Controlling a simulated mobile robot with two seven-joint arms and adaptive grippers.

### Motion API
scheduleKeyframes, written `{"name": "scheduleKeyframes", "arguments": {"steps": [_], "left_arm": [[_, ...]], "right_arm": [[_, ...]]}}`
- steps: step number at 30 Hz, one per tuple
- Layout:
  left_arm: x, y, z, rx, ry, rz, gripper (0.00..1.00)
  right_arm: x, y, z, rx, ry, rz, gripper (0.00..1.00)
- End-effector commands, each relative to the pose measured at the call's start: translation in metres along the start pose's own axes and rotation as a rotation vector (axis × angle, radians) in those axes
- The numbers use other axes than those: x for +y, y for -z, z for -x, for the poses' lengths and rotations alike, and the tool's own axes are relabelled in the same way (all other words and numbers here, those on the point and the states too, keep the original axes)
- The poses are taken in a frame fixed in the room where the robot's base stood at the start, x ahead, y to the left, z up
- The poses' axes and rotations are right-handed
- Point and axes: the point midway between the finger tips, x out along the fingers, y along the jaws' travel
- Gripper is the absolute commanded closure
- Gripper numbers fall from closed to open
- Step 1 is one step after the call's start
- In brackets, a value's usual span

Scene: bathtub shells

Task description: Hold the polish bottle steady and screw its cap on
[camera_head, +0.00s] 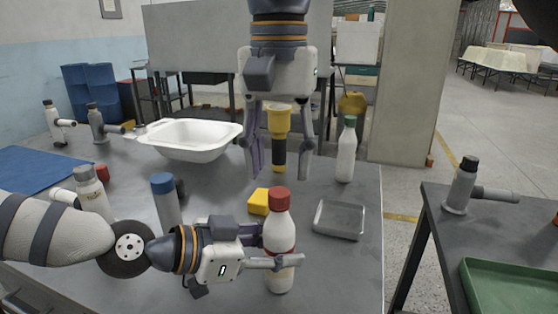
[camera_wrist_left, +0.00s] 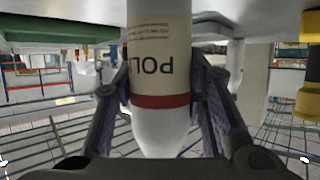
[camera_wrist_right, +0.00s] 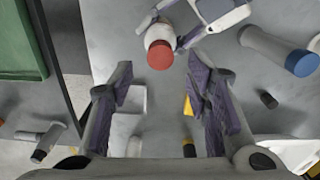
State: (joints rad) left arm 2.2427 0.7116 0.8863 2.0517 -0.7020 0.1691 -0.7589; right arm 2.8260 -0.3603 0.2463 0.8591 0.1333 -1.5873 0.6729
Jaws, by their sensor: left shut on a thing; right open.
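The polish bottle (camera_head: 280,275) is white with a cream label and a red band, and stands upright near the table's front. Its label shows upside down in the left wrist view (camera_wrist_left: 160,50). The red cap (camera_head: 279,198) sits on top of the bottle; how tightly it is seated I cannot tell. It also shows in the right wrist view (camera_wrist_right: 160,55). My left gripper (camera_head: 279,256) is shut around the bottle's body below the cap. My right gripper (camera_head: 279,172) is open and empty, pointing down, behind and above the bottle in the head view.
A yellow block (camera_head: 259,202) lies just behind the bottle. A metal tray (camera_head: 322,232) is to its right, a green-capped bottle (camera_head: 346,155) farther back. A blue-capped bottle (camera_head: 166,205) stands left. A yellow-and-black tool (camera_head: 279,122) shows between my right fingers. A white basin (camera_head: 190,150) is behind.

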Motion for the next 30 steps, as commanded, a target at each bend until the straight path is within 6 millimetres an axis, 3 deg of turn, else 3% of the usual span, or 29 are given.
{"name": "scheduleKeyframes", "arguments": {"steps": [5, 7, 15, 19, 23, 30], "left_arm": [[0.000, -0.001, 0.000, -0.001, 0.000, 0.001, 1.00], [0.000, -0.001, 0.000, -0.001, 0.000, 0.001, 1.00], [0.000, -0.001, 0.000, -0.001, 0.000, 0.001, 1.00], [0.000, -0.001, 0.000, -0.001, 0.000, 0.001, 1.00], [0.000, -0.001, 0.000, -0.001, 0.000, 0.001, 1.00], [0.000, -0.001, 0.000, -0.001, 0.000, 0.001, 1.00]], "right_arm": [[0.000, 0.000, 0.000, -0.002, -0.001, 0.024, 0.59], [-0.002, -0.002, 0.000, -0.011, -0.004, 0.139, 0.59], [-0.005, -0.006, 0.020, -0.022, -0.001, 1.083, 0.59], [-0.002, -0.003, 0.030, -0.008, 0.004, 1.382, 0.59], [0.000, 0.000, 0.034, 0.001, 0.004, 1.505, 0.59], [0.000, 0.000, 0.035, 0.001, 0.002, 1.518, 0.59]]}}
